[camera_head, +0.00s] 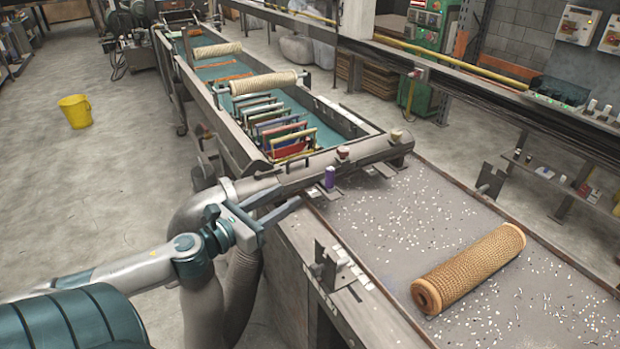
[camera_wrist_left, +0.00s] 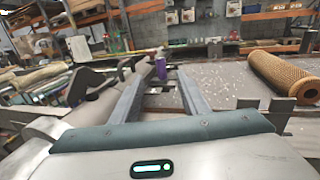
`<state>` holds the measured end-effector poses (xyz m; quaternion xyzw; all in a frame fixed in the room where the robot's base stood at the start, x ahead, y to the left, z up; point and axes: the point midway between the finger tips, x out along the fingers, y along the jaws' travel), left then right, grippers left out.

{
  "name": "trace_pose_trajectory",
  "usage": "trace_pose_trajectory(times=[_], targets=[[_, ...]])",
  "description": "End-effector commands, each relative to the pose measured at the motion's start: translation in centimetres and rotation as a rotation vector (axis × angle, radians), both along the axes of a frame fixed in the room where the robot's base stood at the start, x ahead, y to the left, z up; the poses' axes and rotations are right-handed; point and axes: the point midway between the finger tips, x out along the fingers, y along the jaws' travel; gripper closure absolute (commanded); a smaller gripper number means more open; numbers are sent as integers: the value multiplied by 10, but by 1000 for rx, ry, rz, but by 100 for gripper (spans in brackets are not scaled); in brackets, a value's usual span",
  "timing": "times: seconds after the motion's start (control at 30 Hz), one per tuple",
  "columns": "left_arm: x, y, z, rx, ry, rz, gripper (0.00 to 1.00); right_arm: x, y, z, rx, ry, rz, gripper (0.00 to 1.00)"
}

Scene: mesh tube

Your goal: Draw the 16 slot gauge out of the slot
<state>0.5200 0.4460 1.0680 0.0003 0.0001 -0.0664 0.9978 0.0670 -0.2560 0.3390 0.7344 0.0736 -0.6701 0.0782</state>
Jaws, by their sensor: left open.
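A small purple upright piece (camera_head: 329,177), which may be the 16 slot gauge, stands in a small plate beside the long grey pipe. No number on it can be read. My left gripper (camera_head: 291,192) is open and empty, its fingers pointing toward the purple piece but short of it in the head view. In the left wrist view the purple piece (camera_wrist_left: 161,68) shows beyond the fingertips, roughly between them. The slot at its foot is too small to make out. My right gripper is in neither view.
A tan mesh tube (camera_head: 470,266) lies on the speckled grey table (camera_head: 390,225) at the right. The grey pipe (camera_head: 290,182) runs behind my left gripper. A teal trough (camera_head: 330,134) holds several coloured frames. A metal bracket (camera_head: 325,265) stands on the table's near edge.

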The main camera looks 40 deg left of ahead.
Motion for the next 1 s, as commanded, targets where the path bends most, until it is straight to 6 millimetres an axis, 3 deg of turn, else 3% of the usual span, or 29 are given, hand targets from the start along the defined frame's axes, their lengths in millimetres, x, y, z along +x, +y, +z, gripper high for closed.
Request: trace_pose_trajectory(times=[0.37,1.0], targets=[[27,-3,3,0,-2,0,58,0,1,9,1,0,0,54],[91,-12,3,-2,-2,1,58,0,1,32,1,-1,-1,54]])
